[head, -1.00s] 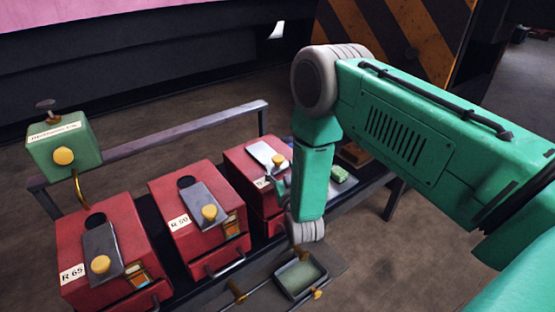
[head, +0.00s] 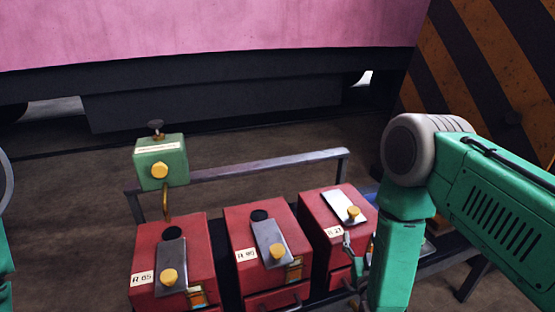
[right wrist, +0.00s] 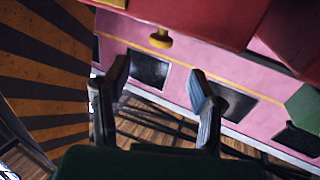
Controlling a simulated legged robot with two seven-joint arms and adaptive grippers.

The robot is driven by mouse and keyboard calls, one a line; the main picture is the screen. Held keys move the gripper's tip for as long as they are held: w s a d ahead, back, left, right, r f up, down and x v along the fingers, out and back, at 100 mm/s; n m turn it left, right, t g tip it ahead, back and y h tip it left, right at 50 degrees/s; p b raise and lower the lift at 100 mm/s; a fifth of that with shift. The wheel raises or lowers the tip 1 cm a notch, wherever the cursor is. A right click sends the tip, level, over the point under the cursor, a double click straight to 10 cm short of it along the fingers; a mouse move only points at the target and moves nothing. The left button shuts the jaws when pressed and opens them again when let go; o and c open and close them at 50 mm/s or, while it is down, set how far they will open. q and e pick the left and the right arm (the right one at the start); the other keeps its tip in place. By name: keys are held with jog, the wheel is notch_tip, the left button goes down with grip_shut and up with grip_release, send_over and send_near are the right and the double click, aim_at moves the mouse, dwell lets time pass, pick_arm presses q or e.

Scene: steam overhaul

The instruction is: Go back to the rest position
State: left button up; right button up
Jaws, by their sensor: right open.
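My right arm comes in from the right in the head view, bent at a grey elbow, with its forearm hanging down beside the red box marked R 27 (head: 325,215). A small grey part of my right gripper (head: 350,246) shows against that box's front; the rest is hidden by the arm or cut off. In the right wrist view my right gripper (right wrist: 160,80) has its two fingers spread apart with nothing between them. I cannot tell whether it touches the box. Only a sliver of my left arm shows at the left edge; its gripper is out of view.
A striped panel (head: 480,75) rises at right. Floor behind the rail is clear.

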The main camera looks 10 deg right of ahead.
jog(key=s+a+f+n+g+y+b, duration=0.4)
jog(key=s+f+g, duration=0.5)
jog(key=s+f, duration=0.5)
jog(key=s+f+g+b, duration=0.1)
jog(key=s+f+g, duration=0.1)
jog(key=s, duration=0.6)
jog(key=s+a+f+g+y+b, duration=0.1)
jog(key=s+f+g, duration=0.1)
jog(key=s+g, duration=0.3)
jog(key=s, duration=0.4)
jog(key=shift+s+a+f+g+y, duration=0.2)
jog(key=shift+s+f+g+y, duration=0.1)
jog(key=shift+f, duration=0.1)
jog(key=shift+w, duration=0.2)
